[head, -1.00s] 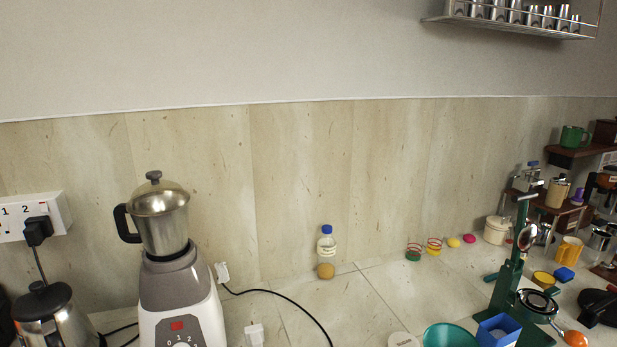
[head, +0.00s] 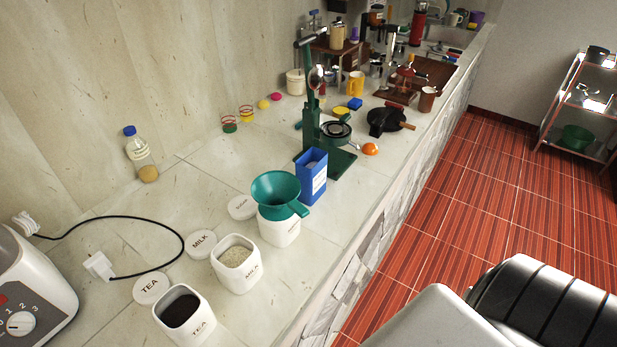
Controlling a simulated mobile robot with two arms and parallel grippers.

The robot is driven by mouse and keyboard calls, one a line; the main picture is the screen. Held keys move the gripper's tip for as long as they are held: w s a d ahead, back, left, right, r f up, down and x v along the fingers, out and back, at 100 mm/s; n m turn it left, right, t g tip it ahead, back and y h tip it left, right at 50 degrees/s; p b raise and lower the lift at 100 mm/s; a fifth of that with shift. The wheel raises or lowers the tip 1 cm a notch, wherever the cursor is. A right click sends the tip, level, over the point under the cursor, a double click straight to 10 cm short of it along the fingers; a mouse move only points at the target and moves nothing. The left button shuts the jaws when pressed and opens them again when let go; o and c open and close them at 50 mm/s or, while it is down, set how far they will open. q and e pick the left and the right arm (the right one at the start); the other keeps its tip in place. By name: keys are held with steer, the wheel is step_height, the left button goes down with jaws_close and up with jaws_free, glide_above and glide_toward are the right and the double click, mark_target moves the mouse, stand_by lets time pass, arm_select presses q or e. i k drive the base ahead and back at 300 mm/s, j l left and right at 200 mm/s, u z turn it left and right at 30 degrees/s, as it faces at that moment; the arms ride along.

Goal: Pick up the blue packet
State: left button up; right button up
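The blue packet (head: 312,177) stands upright on the stone counter, near its front edge, in the middle of the head view. It is a tall blue box with a white label on its right side. A green funnel (head: 277,190) resting on a white canister (head: 279,231) is just in front of it, to its lower left. A dark green press stand (head: 309,112) is close behind it. Neither gripper can be made out. A grey and black part of mine is at the lower right, apart from the packet.
Open white canisters marked tea (head: 185,314) and milk (head: 237,262) stand nearer, with round lids beside them. A black cable (head: 150,220) lies on the counter. A bottle (head: 141,155) stands by the wall. The red tiled floor (head: 470,200) is clear right of the counter.

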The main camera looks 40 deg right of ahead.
mark_target(312, 177)
steer(key=l, duration=0.6)
steer(key=k+l, duration=0.15)
steer(key=l, duration=0.5)
